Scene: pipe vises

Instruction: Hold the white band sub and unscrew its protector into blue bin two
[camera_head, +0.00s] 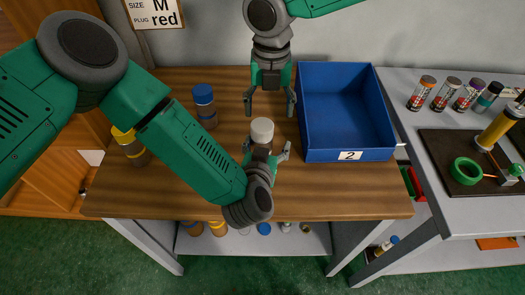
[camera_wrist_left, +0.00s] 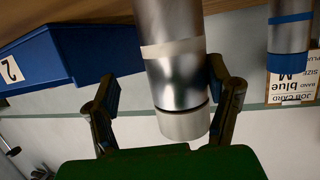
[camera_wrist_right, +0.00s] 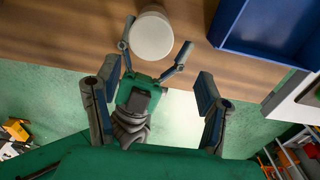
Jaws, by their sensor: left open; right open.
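The white band sub (camera_wrist_left: 178,75) is a metal cylinder with a pale band and a white protector (camera_wrist_left: 185,124) on its end. In the head view only the white protector (camera_head: 262,131) shows clearly, standing on the table. My left gripper (camera_head: 267,153) is open, low at the sub's near side, its fingers on either side of it in the left wrist view (camera_wrist_left: 162,85). I cannot tell whether they touch. My right gripper (camera_head: 270,105) is open and empty above, beyond the protector. The right wrist view shows the protector (camera_wrist_right: 151,36) ahead of its open fingers. Blue bin two (camera_head: 349,114) stands right of both grippers.
A blue-capped sub (camera_head: 204,105) stands to the left, and a yellow-capped one (camera_head: 129,142) stands partly behind my left arm. A grey bench (camera_head: 440,95) with several small tubes and a pipe vise is at the right. The table's front right (camera_head: 340,190) is clear.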

